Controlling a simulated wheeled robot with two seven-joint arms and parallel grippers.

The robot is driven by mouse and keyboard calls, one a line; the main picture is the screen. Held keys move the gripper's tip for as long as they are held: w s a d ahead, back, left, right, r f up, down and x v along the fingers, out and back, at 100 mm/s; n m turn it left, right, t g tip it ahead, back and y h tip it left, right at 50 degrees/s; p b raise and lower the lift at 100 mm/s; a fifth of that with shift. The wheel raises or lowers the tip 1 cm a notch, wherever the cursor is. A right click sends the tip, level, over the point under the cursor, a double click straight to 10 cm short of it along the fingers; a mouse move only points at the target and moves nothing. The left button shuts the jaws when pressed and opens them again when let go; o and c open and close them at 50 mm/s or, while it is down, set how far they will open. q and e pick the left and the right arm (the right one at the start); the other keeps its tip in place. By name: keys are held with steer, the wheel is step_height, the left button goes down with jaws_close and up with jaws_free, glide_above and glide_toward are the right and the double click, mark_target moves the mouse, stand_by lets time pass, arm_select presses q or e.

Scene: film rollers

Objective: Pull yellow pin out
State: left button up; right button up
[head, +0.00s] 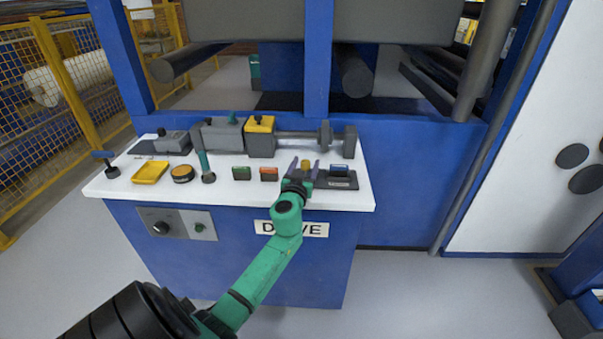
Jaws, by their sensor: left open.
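The small yellow pin (306,162) stands at the front right of the white bench top (235,188), beside a dark block with a blue part (340,171). My left gripper (304,168) reaches in from the lower left on a green arm. Its two purple-grey fingers are open and appear one on each side of the yellow pin in the head view. I cannot tell whether they touch it or how deep they reach. The pin's lower part is hidden by the gripper. My right gripper is not in view.
A grey shaft unit with a yellow block (260,125) runs along the back of the bench. Green (241,173) and red (269,174) buttons, a yellow tray (150,172) and a round yellow-topped part (182,173) lie left of the gripper. Blue machine posts (318,60) rise behind.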

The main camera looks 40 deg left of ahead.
arm_select(q)
steer(key=b+v, duration=0.1)
steer(key=v, duration=1.3)
